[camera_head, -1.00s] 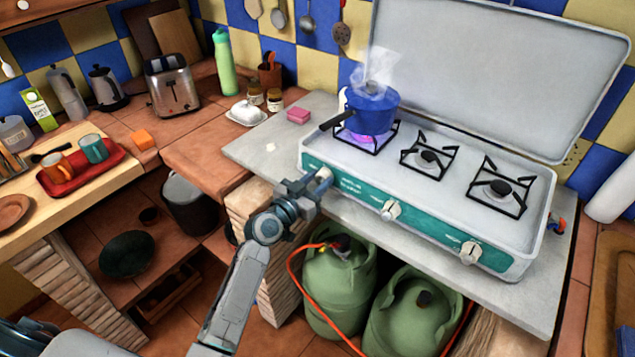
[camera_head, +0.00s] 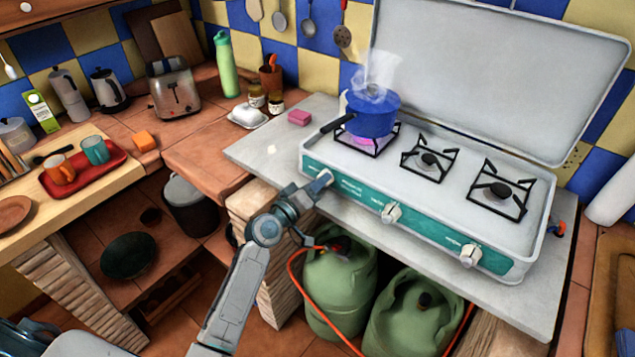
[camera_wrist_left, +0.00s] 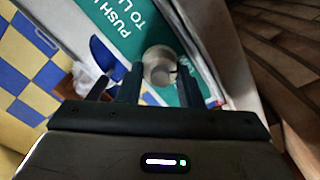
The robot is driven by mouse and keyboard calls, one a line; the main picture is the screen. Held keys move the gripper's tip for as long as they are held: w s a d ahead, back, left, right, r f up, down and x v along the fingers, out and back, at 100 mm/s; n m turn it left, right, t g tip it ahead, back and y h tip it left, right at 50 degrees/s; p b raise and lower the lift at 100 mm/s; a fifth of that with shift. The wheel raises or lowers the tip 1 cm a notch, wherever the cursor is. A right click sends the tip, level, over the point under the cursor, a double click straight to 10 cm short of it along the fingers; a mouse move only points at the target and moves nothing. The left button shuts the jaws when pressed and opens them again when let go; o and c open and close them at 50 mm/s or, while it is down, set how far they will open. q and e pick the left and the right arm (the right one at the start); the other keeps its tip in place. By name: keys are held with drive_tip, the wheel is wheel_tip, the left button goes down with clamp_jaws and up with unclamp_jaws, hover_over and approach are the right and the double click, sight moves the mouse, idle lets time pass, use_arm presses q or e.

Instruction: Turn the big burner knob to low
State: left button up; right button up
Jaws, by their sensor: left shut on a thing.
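The white camping stove (camera_head: 430,180) has a teal front panel with knobs. The big burner knob is at the panel's left end, under the blue pot (camera_head: 372,112). In the head view my left gripper (camera_head: 322,180) is at this knob and mostly hides it. In the left wrist view the round pale knob (camera_wrist_left: 158,62) sits between the fingers of my left gripper (camera_wrist_left: 160,85), which are shut on it. The knob's exact setting cannot be read. The pot steams, and a purplish flame glows under it. My right gripper is not in view.
The middle knob (camera_head: 391,213) and right knob (camera_head: 470,255) are free on the panel. Green gas bottles (camera_head: 338,285) and an orange hose (camera_head: 300,285) stand below the counter. A pink sponge (camera_head: 299,118) lies left of the stove. The pot's handle points left, above the gripper.

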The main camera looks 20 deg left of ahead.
use_arm(q)
drive_tip(key=shift+n, duration=0.6)
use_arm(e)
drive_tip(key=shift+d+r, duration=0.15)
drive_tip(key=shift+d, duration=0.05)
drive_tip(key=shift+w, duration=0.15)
use_arm(q)
drive_tip(key=o, duration=1)
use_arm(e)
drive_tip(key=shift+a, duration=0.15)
use_arm(q)
drive_tip(key=shift+s+a, duration=0.1)
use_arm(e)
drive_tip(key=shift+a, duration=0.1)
use_arm(q)
drive_tip(key=shift+s+a+f, duration=0.1)
drive_tip(key=shift+s, duration=0.2)
drive_tip(key=b+v, duration=0.1)
drive_tip(key=v, duration=0.9)
drive_tip(key=shift+b, duration=0.3)
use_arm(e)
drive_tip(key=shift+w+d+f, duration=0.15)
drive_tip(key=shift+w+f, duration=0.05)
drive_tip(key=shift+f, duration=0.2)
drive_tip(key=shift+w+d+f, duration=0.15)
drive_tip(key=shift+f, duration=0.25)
